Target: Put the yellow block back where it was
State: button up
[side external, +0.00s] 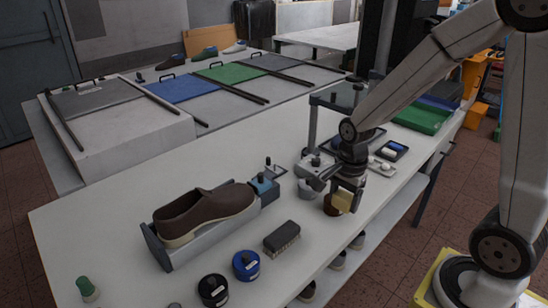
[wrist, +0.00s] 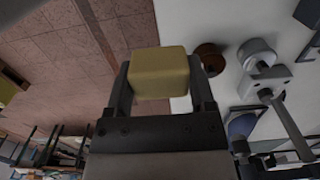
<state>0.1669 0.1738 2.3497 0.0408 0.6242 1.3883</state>
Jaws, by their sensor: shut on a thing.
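The yellow block (wrist: 160,72) is between the two fingers of my gripper (wrist: 160,85) in the wrist view, with a finger against each side. In the side external view, the yellow block (side external: 343,201) shows at the lower end of my gripper (side external: 347,190), near the front edge of the white table. A small brown round piece (side external: 331,206) is just to its left and partly hidden; it also shows in the wrist view (wrist: 210,56). I cannot tell the block's exact height above the table.
A brown shoe (side external: 205,212) sits in a grey holder to the left. A dark brush (side external: 282,237) and round tins (side external: 246,265) are in front. A grey cup (side external: 309,188) and metal fixture stand close to my gripper.

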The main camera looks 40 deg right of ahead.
jog(key=s, duration=0.3)
jog(key=shift+s+d+f, duration=0.1)
jog(key=shift+s+f, duration=0.15)
jog(key=shift+f, duration=0.1)
jog(key=shift+w+d+f, duration=0.1)
jog(key=shift+w+f, duration=0.3)
jog(key=shift+w, duration=0.45)
jog(key=w+f, duration=0.2)
jog(key=w, duration=0.1)
jog(key=w+d+f, duration=0.1)
jog(key=w+f, duration=0.2)
jog(key=w, duration=0.1)
jog(key=w+f, duration=0.2)
jog(key=w, duration=0.1)
jog(key=shift+w+d+f, duration=0.15)
jog(key=shift+w+f, duration=0.1)
jog(key=shift+w, duration=0.1)
jog(key=shift+w+f, duration=0.5)
jog(key=shift+f, duration=0.05)
jog(key=shift+d, duration=0.1)
